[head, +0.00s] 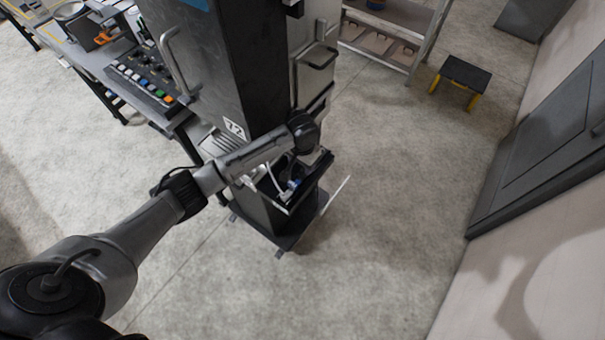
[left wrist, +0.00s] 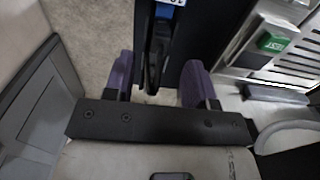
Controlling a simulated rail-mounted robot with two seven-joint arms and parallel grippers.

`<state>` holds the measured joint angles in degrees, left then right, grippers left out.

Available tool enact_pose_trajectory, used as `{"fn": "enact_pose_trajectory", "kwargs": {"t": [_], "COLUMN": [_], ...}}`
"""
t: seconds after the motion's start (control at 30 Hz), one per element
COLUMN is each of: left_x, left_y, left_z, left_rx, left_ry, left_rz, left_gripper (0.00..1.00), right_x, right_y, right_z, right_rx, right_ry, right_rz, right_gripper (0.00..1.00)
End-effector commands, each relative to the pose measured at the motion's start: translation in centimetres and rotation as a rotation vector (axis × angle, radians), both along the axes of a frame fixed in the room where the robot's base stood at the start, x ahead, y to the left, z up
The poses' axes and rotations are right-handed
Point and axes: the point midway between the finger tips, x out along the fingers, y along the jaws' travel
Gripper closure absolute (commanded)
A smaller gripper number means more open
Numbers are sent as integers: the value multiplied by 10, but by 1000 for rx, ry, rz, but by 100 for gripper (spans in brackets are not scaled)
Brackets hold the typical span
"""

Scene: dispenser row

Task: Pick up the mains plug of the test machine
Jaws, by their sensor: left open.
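The test machine (head: 235,75) is a tall dark cabinet with a light side. An open black bin or tray (head: 265,208) sits at its foot, with a white cord and a small blue and white item (head: 291,187) inside. I cannot make out the mains plug for sure. My left gripper (left wrist: 160,88) is open, its purple fingers apart. In the left wrist view a narrow black part (left wrist: 154,62) with a blue top shows beyond and between the fingers; contact cannot be told. In the head view my left arm hides much of the area. My right gripper is not in view.
In the left wrist view a green TEST button (left wrist: 273,41) is on a light panel at right. A bench with coloured buttons (head: 145,78) stands at left. A black-topped step stool (head: 465,73) and grey shelving (head: 395,25) stand behind. Floor to the right is clear.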

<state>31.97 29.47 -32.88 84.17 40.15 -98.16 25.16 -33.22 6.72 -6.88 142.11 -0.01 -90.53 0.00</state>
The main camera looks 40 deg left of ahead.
Motion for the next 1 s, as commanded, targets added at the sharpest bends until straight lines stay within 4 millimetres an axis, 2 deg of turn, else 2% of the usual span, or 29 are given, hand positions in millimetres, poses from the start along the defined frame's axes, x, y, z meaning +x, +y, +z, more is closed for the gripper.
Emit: {"fn": "enact_pose_trajectory", "kwargs": {"t": [0.17, 0.43, 0.6, 0.9, 1.0], "left_x": [0, 3, 3, 3, 3], "left_y": [0, 1, 1, 1, 1], "left_z": [-7, -41, -54, -57, -57], "left_rx": [1, 0, 1, 1, 1], "left_ry": [2, 2, 1, -1, -1], "left_rz": [0, 0, -1, -1, -1], "left_gripper": [49, 49, 49, 49, 58], "right_x": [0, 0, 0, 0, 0], "right_y": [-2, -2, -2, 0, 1], "right_z": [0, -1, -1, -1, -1], "right_rx": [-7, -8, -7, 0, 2], "right_ry": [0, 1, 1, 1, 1], "right_rz": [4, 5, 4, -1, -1], "right_gripper": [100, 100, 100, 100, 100]}}
